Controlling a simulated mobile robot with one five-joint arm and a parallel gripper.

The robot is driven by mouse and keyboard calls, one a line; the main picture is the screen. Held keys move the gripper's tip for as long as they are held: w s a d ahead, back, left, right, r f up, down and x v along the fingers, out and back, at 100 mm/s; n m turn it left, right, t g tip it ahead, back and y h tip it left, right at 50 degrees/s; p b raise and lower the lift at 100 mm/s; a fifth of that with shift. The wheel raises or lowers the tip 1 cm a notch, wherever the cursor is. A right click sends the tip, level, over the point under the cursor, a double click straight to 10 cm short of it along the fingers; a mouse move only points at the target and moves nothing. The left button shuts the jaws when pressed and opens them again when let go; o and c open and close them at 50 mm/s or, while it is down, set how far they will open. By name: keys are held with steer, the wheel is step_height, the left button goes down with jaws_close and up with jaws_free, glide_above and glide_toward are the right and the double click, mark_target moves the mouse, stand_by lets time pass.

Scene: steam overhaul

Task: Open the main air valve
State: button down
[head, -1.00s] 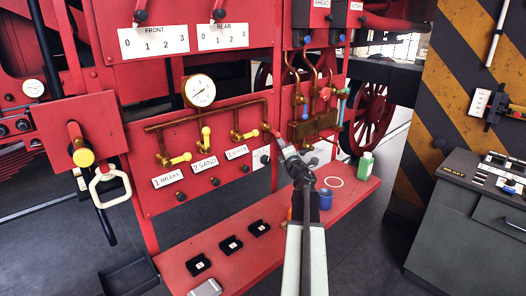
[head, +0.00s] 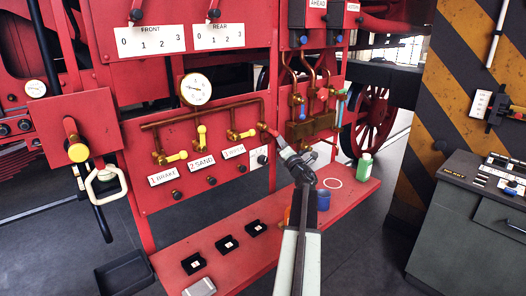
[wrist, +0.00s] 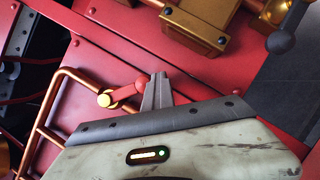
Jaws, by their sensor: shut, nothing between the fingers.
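A copper pipe (head: 215,112) runs along the red panel above small brass taps with yellow handles. At its right end is a valve with a red lever (head: 270,131), which I take for the main air valve. In the wrist view the red lever (wrist: 127,90) points right from a brass hub (wrist: 105,100). My gripper (head: 279,139) is shut and empty, its tips close beside the lever's free end. In the wrist view the closed fingers (wrist: 158,82) stand just right of that end; I cannot tell whether they touch it.
A round gauge (head: 196,89) sits above the pipe. A brass block (head: 312,125) with blue and red handles is to the right. Below is a red shelf (head: 215,270) with small black boxes, a blue cup (head: 323,199) and a green bottle (head: 364,167). A grey console (head: 470,200) stands at right.

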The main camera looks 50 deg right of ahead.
steer(key=shift+w+a, duration=0.35)
stand_by(0.4)
steer(key=f+b, duration=0.1)
steer(key=a+f+b, duration=0.1)
steer(key=b, duration=0.1)
steer(key=w+f+b, duration=0.1)
steer(key=f, duration=0.1)
steer(key=shift+a, duration=0.2)
steer(key=s+d+b+v, duration=0.1)
steer(key=b+v, duration=0.2)
steer(key=v, duration=0.7)
steer(key=shift+d+f+b, duration=0.25)
steer(key=shift+d+b, duration=0.05)
steer(key=shift+d, duration=0.1)
